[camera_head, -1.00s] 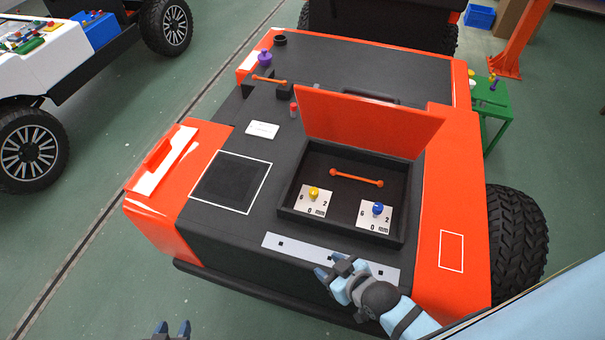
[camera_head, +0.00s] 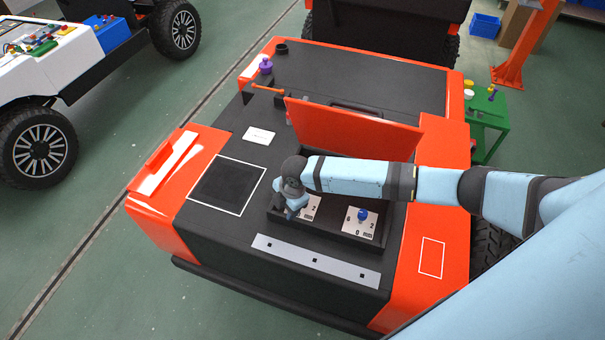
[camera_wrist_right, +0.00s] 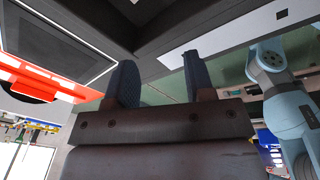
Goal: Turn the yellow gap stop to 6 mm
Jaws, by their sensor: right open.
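The yellow gap stop is hidden behind my right wrist and hand in the head view; only part of its white dial plate (camera_head: 313,207) shows, in the left of the open black tray (camera_head: 342,238). My right gripper (camera_head: 291,207) is over the left end of that tray, beside the plate. In the right wrist view its two dark fingers (camera_wrist_right: 158,82) are apart, with nothing visible between them. Whether they touch the knob cannot be seen. The blue gap stop (camera_head: 362,215) stands on its own white plate to the right. My left gripper is not seen.
The raised orange lid (camera_head: 350,128) stands behind the tray, close to my right forearm. A grey strip (camera_head: 315,260) with dark square marks lies in front. A white-outlined black square (camera_head: 228,183) is to the left, with clear deck around it.

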